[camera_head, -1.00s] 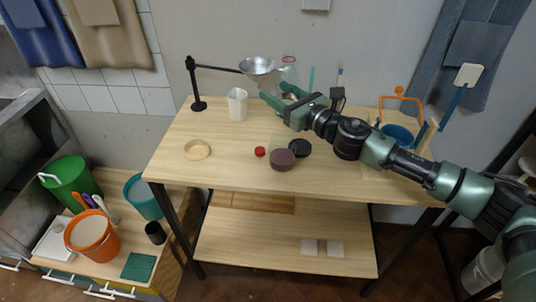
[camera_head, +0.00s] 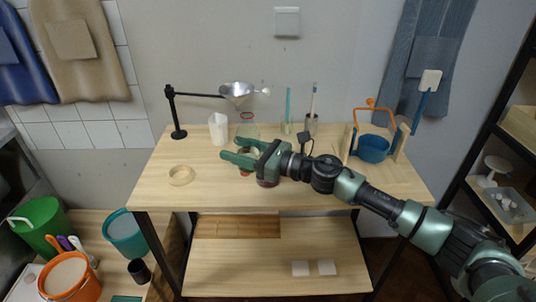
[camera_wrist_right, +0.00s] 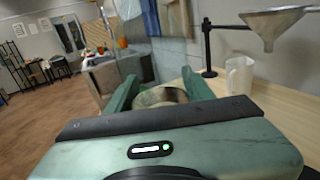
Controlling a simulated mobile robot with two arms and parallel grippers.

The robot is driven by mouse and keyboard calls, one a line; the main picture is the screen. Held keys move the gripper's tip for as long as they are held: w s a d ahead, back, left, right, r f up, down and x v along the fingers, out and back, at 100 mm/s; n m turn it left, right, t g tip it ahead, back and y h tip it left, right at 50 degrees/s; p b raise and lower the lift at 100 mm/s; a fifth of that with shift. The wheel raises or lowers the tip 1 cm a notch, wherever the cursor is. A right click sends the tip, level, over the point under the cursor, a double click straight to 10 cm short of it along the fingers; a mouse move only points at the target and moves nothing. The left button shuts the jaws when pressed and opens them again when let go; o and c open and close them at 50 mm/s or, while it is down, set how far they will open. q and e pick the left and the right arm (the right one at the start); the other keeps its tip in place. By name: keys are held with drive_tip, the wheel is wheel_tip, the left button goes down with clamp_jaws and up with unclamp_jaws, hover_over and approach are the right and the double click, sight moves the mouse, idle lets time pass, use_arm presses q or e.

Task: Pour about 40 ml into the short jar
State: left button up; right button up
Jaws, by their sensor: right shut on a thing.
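My right gripper (camera_head: 232,161) is over the middle of the table, shut on a round-rimmed vessel. The vessel's tan rim (camera_wrist_right: 160,96) shows between the fingers in the right wrist view; its contents are hidden. A maroon jar (camera_head: 267,182) stands partly hidden under the gripper. A clear glass vessel (camera_head: 246,131) with a red ring stands behind the gripper. I cannot tell which is the short jar. My left gripper is not in view.
A metal funnel (camera_head: 238,90) hangs on a black stand (camera_head: 172,112); a white pitcher (camera_head: 218,129) stands beside it. A shallow tan ring or dish (camera_head: 181,176) lies at left. The table's front left is clear.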

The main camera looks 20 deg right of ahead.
sight(241, 169)
drive_tip(key=shift+r+m, duration=0.15)
drive_tip(key=shift+m, duration=0.15)
drive_tip(key=f+m+t+b, duration=0.1)
drive_tip(key=m, duration=0.2)
drive_tip(key=a+f+m+t, duration=0.1)
drive_tip(key=m, duration=0.3)
drive_tip(key=s+f+m+t+b, duration=0.1)
drive_tip(key=f+m, duration=0.1)
drive_tip(key=m, duration=0.1)
drive_tip(key=shift+a+m+b, duration=0.3)
drive_tip(key=shift+m+b, duration=0.05)
drive_tip(key=shift+m, duration=0.05)
drive_tip(key=shift+s+a+r+m+t+p, duration=0.15)
drive_tip(key=shift+r+m+t+p, duration=0.1)
drive_tip(key=shift+m+p, duration=0.3)
drive_tip(key=shift+s+a+r+m+t+p, duration=0.1)
drive_tip(key=shift+r+m+t+p, duration=0.15)
drive_tip(key=shift+m, duration=0.4)
drive_tip(key=m+p, duration=0.1)
drive_tip(key=r+m+t+h, duration=0.1)
drive_tip(key=m, duration=0.1)
drive_tip(key=m+p, duration=0.1)
drive_tip(key=m, duration=0.1)
drive_tip(key=shift+s+a+r+h+p, duration=0.15)
drive_tip(key=shift+a+h+p, duration=0.15)
